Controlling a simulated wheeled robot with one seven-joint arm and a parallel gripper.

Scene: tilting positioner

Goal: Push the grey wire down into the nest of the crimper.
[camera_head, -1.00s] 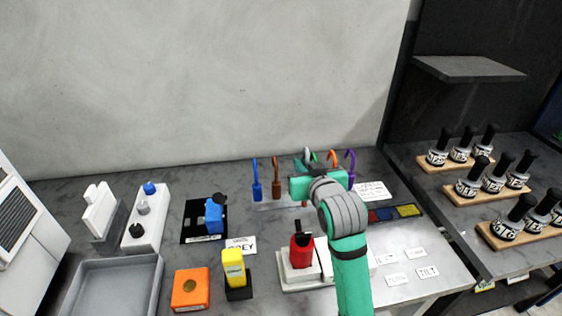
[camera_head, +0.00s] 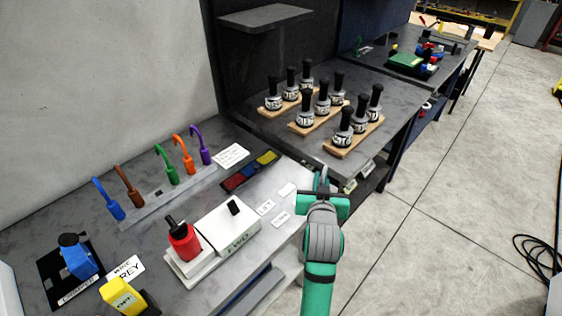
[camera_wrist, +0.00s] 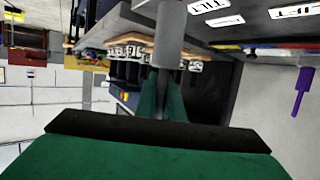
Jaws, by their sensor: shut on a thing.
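My gripper (camera_head: 322,192) is shut on the grey wire (camera_head: 322,176), out over the right end of the bench. In the wrist view the wire's thick grey body (camera_wrist: 171,35) stands out from between the fingers (camera_wrist: 163,98); the part within the grip is hidden. The blue crimper (camera_head: 77,257) stands on a black labelled base at the lower left of the head view, far from my gripper. Its nest is too small to make out. A card (camera_head: 124,271) near it reads "WIRE" and "REY", partly cut off.
A rack (camera_head: 150,207) holds blue, brown, green, orange and purple wires, with a gap between brown and green. A red device (camera_head: 183,241) and a white box (camera_head: 222,226) stand mid-bench, a yellow block (camera_head: 121,296) in front. Bottles (camera_head: 322,100) stand on the side table.

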